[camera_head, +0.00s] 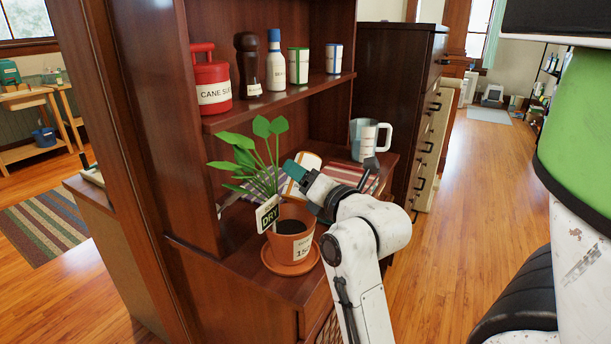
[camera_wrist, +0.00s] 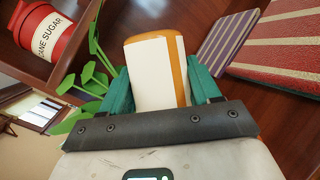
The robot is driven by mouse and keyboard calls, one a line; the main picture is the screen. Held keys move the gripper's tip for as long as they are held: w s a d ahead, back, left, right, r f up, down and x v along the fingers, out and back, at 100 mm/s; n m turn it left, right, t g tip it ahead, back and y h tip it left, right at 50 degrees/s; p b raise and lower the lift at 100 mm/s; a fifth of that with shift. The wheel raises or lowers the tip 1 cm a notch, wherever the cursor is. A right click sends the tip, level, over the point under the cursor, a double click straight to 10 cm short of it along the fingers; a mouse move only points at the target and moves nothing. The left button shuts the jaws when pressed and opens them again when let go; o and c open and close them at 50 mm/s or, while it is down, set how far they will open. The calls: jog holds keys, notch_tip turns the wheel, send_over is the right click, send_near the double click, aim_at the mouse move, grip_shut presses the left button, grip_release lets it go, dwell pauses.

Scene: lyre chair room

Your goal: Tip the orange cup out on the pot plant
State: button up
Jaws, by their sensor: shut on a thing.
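The orange cup (camera_wrist: 180,59) with a white label is between the teal fingers of my gripper (camera_wrist: 158,92) in the wrist view, and my gripper is shut on it. In the head view the cup (camera_head: 309,160) shows partly behind my gripper (camera_head: 300,175), tilted, beside the leaves. Its mouth and contents are hidden. The pot plant (camera_head: 294,242) stands on the cabinet top in a terracotta pot on a saucer, with dark soil and a "DRY" tag. The cup is up and behind the pot's soil. The plant's leaves (camera_wrist: 92,76) show left of the cup in the wrist view.
A red cane sugar tin (camera_head: 212,80), a dark mill (camera_head: 248,65), a bottle (camera_head: 276,65) and small canisters stand on the shelf above. A pale blue jug (camera_head: 370,138) and a red striped cloth-like item (camera_head: 345,175) are behind my gripper. The cabinet side wall (camera_head: 175,120) is at left.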

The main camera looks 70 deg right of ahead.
jog(key=shift+r, duration=0.1)
jog(key=shift+d+r+m+p, duration=0.15)
jog(key=shift+d+m+p, duration=0.2)
jog(key=shift+p, duration=0.85)
jog(key=shift+s+d+f+m+g+y+p, duration=0.15)
jog(key=shift+f+m+g+y+p, duration=0.25)
jog(key=shift+p, duration=0.35)
jog(key=shift+f, duration=0.1)
jog(key=shift+d+r+m+p, duration=0.25)
jog(key=shift+m+p, duration=0.2)
jog(key=shift+p, duration=0.65)
jog(key=shift+d+f+m+g+y+p, duration=0.15)
jog(key=shift+m+g+y+p, duration=0.2)
jog(key=shift+p, duration=0.3)
jog(key=shift+d+f+m+y+p, duration=0.25)
jog(key=shift+f+m+p, duration=0.1)
jog(key=shift+p, duration=0.35)
jog(key=shift+f, duration=0.2)
